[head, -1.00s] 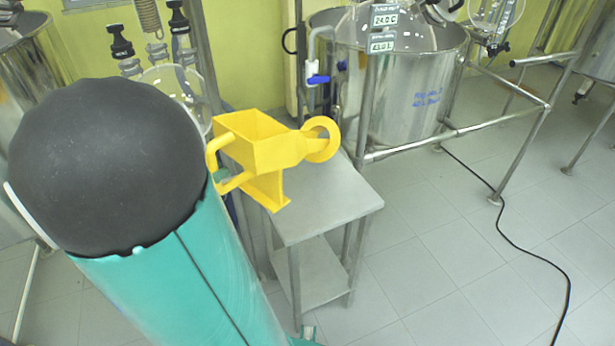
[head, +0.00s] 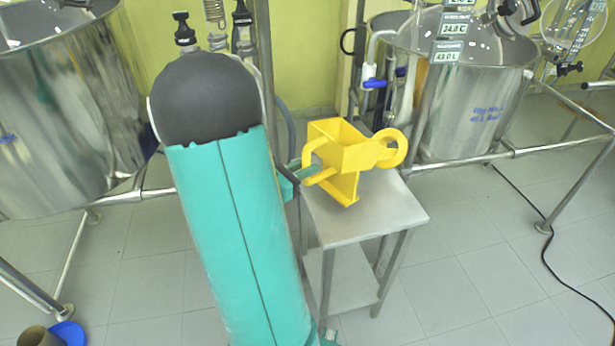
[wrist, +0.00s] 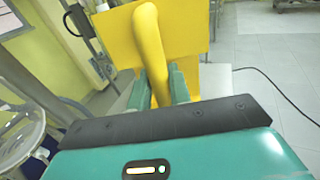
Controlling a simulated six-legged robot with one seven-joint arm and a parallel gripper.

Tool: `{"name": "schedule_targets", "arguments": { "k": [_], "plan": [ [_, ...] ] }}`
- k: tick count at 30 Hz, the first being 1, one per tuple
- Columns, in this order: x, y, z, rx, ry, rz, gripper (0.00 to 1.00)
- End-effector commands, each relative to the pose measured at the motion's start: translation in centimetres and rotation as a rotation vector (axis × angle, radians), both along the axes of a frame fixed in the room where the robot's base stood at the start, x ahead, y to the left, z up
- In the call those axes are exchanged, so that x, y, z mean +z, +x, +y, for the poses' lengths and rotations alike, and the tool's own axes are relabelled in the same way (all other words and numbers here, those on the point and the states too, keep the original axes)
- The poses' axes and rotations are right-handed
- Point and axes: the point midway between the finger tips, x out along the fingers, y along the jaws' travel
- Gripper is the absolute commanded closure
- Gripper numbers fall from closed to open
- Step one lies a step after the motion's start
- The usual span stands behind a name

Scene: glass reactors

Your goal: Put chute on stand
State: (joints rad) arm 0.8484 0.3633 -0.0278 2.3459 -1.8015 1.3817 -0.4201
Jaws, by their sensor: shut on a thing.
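The yellow chute (head: 345,155) has an open box top, a round ring on its right side, a curved handle on its left and a foot below. In the head view it is upright over the grey metal stand (head: 400,212); I cannot tell whether its foot touches the top. My gripper (head: 307,172) reaches in from the left and is shut on the chute's handle. In the wrist view the gripper (wrist: 160,88) has its green fingers on both sides of the yellow handle (wrist: 150,45), with the chute's wall (wrist: 188,35) behind.
A steel tank (head: 470,95) on a pipe frame stands behind and right of the stand. Another steel tank (head: 65,110) is at the left. A black cable (head: 520,195) lies on the right floor. A blue object (head: 68,333) is at the lower left.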

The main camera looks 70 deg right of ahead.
Motion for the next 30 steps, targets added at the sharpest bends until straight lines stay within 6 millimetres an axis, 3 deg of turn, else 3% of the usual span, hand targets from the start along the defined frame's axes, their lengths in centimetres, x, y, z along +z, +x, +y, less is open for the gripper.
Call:
{"name": "schedule_targets", "arguments": {
  "k": [5,11,18,19,22,30],
  "plan": [
    [-1.3,-0.4,-1.1,-0.002,-0.001,0.001,1.00],
    [-3.8,-0.3,-1.0,0.000,0.000,0.001,1.00],
    [-4.1,-0.3,-0.9,0.000,-0.001,-0.002,1.00],
    [-4.2,-0.3,-0.9,0.000,0.001,-0.002,0.76],
    [-4.1,-0.3,-0.9,0.000,0.001,-0.002,0.59],
    [-4.1,-0.3,-0.9,0.001,-0.001,-0.001,0.59]
  ]
}}
